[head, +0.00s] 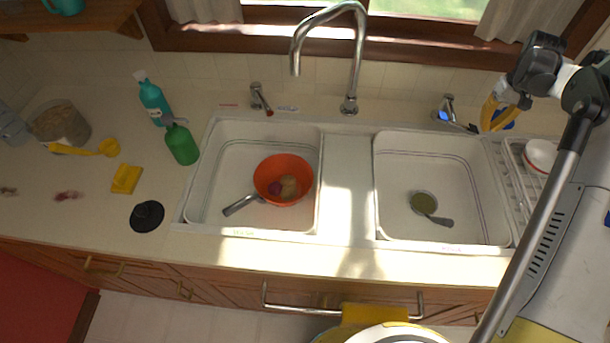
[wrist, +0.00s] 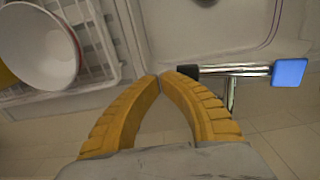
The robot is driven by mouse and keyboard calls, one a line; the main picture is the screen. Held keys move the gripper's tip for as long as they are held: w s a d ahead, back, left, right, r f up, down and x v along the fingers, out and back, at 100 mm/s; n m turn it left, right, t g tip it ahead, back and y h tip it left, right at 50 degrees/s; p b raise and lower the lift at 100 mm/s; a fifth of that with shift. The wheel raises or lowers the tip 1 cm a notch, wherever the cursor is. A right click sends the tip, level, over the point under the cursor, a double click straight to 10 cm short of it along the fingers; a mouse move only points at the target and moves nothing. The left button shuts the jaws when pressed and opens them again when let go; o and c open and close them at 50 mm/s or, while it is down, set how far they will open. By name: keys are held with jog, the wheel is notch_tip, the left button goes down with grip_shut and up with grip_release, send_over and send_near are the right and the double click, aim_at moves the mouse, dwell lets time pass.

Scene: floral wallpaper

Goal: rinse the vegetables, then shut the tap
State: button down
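The orange-red colander (head: 268,190) stands in the left basin, with a dark red and a tan vegetable (head: 289,186) inside. The curved tap (head: 359,50) has its spout over the back of the left basin; I see no water stream. A lever with a red tip (head: 260,98) stands left of it. The blue-tipped lever (head: 447,108) stands right of it and also shows in the wrist view (wrist: 289,72). My gripper (head: 492,124) is beside this lever's bar, fingertips together in the wrist view (wrist: 161,76) with nothing between them. Contact with the bar is unclear.
A dish rack (wrist: 108,40) with a white bowl (wrist: 38,45) is right of the sink. A small green-filled pan (head: 424,203) sits in the right basin. Teal (head: 153,102) and green (head: 182,145) bottles stand left of the sink. The window wall is close behind.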

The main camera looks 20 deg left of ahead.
jog(key=shift+r, duration=0.1)
notch_tip(320, 180, up, 7)
jog(key=p, duration=0.3)
jog(key=shift+p, duration=0.3)
dwell(0.5)
